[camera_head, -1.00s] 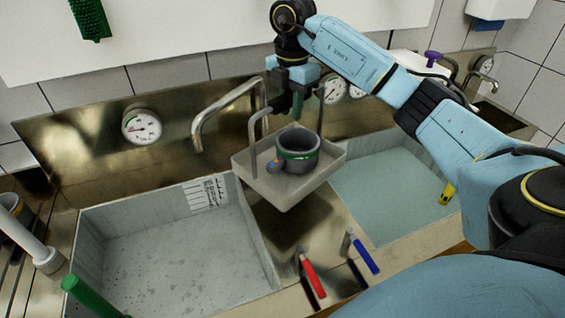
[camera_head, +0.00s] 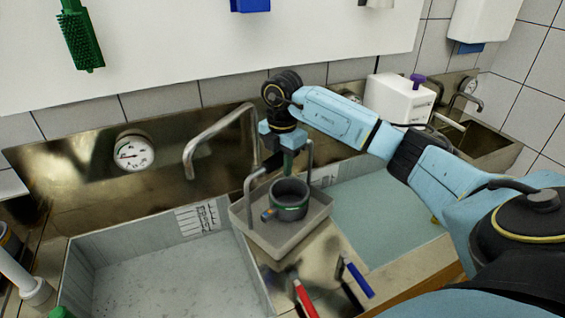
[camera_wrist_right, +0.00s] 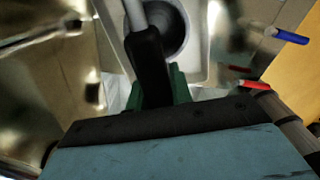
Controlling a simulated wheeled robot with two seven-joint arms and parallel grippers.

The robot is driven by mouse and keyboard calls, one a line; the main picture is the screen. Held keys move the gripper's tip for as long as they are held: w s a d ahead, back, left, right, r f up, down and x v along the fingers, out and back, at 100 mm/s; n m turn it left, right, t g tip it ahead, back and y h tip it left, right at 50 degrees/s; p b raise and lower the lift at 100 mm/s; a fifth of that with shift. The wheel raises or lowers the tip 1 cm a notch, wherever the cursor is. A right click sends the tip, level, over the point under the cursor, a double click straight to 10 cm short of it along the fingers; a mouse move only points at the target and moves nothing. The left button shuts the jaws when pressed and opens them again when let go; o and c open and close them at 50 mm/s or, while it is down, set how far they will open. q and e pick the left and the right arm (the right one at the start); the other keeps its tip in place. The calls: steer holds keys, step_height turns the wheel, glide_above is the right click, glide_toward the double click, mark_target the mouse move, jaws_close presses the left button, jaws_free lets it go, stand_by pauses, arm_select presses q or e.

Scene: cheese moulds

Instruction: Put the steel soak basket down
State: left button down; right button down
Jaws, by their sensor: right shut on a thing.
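The steel soak basket (camera_head: 258,234) is a shallow grey tray with an upright handle. It hangs level over the steel divider between the two sinks; whether it touches the divider I cannot tell. A dark grey mould with a green band (camera_head: 290,196) stands inside it, with a small blue and orange tag on its side. My right gripper (camera_head: 287,160) is above the basket, shut on its handle. In the right wrist view the green fingers (camera_wrist_right: 158,92) close around the dark handle grip, and the round mould (camera_wrist_right: 170,30) shows beyond. My left gripper is out of view.
An empty grey sink (camera_head: 150,275) is at the left and a water-filled sink (camera_head: 385,215) at the right. A red-handled tool (camera_head: 304,298) and a blue-handled tool (camera_head: 357,278) lie at the divider's front. A bent tap (camera_head: 215,135) stands behind.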

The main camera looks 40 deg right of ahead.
steer(key=c, duration=1.3)
jaws_free()
steer(key=shift+f, duration=0.1)
steer(key=shift+o, duration=0.2)
step_height(320, 180, up, 11)
steer(key=shift+r, duration=0.7)
